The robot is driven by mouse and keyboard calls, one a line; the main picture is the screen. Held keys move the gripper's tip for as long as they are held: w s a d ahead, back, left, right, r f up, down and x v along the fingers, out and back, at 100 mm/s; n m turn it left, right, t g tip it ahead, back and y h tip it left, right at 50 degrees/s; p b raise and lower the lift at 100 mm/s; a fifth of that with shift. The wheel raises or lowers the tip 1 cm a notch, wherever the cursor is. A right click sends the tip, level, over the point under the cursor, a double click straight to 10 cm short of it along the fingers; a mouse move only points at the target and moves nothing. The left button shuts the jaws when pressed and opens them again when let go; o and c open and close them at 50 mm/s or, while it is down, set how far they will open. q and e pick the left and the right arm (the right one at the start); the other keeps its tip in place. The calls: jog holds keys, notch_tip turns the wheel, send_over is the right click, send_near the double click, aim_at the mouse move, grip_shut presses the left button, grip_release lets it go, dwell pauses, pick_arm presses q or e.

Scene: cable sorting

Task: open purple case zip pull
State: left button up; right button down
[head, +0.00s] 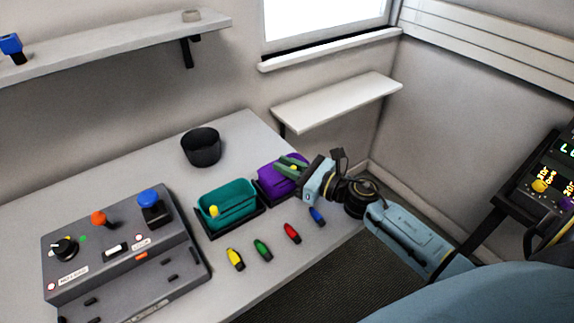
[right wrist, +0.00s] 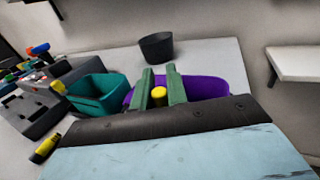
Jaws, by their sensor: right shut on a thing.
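The purple case (head: 270,187) sits in a dark tray on the table, right of the teal case; it also shows in the right wrist view (right wrist: 209,88). Its yellow zip pull (right wrist: 159,95) is between the green fingers of my right gripper (right wrist: 160,88). In the head view my right gripper (head: 290,166) reaches in from the right over the purple case. Its fingers are shut on the pull and cover part of the case. I cannot tell how far the case is open. My left gripper is not in view.
The open teal case (head: 226,204) with its own yellow pull stands just left. Yellow, green, red (head: 292,233) and blue plugs lie in front. A black cup (head: 201,147) stands behind, and a grey control box (head: 125,255) is at left. A shelf (head: 338,101) hangs behind the right gripper.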

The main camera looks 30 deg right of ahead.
aim_at(273, 181)
jog(key=a, duration=0.4)
jog(key=shift+s+a+p, duration=0.2)
jog(key=shift+p, duration=0.15)
jog(key=shift+d, duration=0.1)
jog(key=c, duration=1.4)
grip_release()
jog(key=shift+s, duration=0.1)
jog(key=b+v, duration=0.2)
jog(key=v, duration=1.1)
jog(key=shift+s, duration=0.1)
